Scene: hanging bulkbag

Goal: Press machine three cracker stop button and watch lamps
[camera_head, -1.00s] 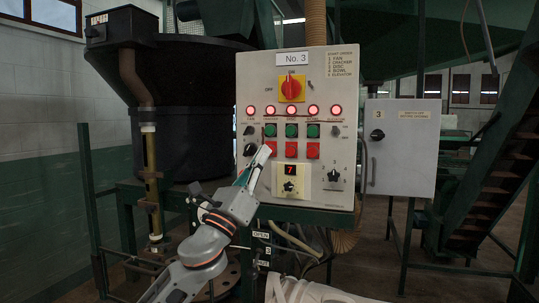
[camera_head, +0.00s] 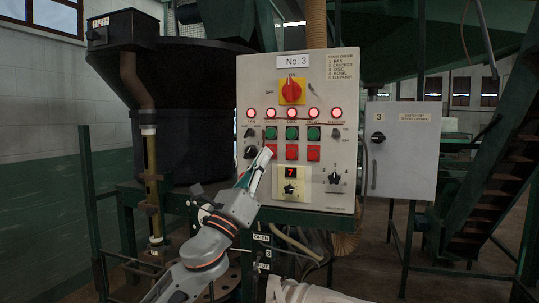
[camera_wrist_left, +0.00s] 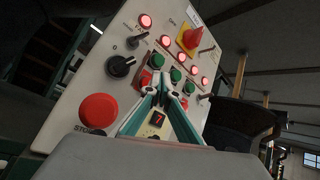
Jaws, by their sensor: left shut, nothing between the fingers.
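The No. 3 control panel (camera_head: 345,100) faces me in the head view. Its row of red lamps is lit, including the cracker lamp (camera_head: 270,114), second from left. Below are three green buttons and three red buttons. The leftmost red button, the cracker stop (camera_head: 273,147), is mostly covered by my left gripper (camera_head: 267,152). This gripper is shut and empty, its tips at or just in front of that button; contact cannot be told. In the left wrist view the fingers (camera_wrist_left: 166,97) point at the panel, and a red button (camera_wrist_left: 145,77) shows partly beside them. My right gripper is not in view.
A large red stop button (camera_wrist_left: 99,112) and a black knob (camera_wrist_left: 120,66) lie close to the fingers. The yellow unit (camera_head: 291,187) showing 7 sits below the buttons. A grey cabinet (camera_head: 410,160) stands at right, a black hopper (camera_head: 180,70) at left.

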